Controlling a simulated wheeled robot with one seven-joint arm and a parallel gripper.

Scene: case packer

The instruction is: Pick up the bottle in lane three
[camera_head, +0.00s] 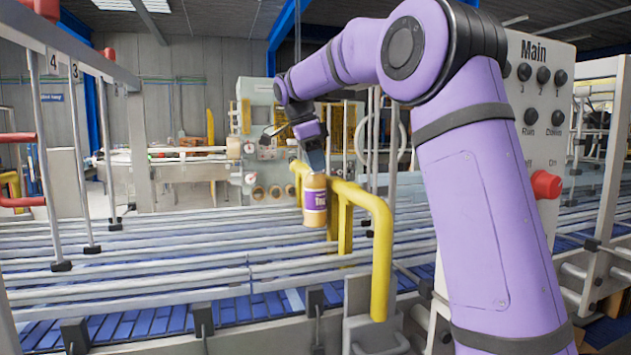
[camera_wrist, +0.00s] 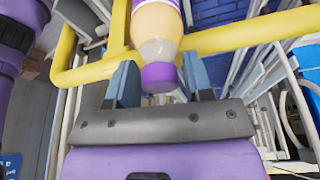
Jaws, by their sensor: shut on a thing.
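The bottle (camera_head: 314,202) has a yellowish body and a purple label, and hangs upright below my gripper (camera_head: 312,162) in the head view. In the wrist view the bottle (camera_wrist: 155,28) shows its purple cap end between the two blue-grey fingers of my gripper (camera_wrist: 160,82). The gripper is shut on the bottle at its cap end. The bottle is above the lane rails, close to a yellow pipe frame. Lane signs 4 and 3 (camera_head: 74,68) are on the upper left frame; the lane the bottle came from cannot be told.
Yellow pipe guards (camera_head: 381,260) stand beside and in front of the bottle. Metal lane rails (camera_head: 150,262) run across a blue conveyor (camera_head: 140,322). A control panel (camera_head: 537,120) with knobs and a red button stands at right. Upright posts stand at left.

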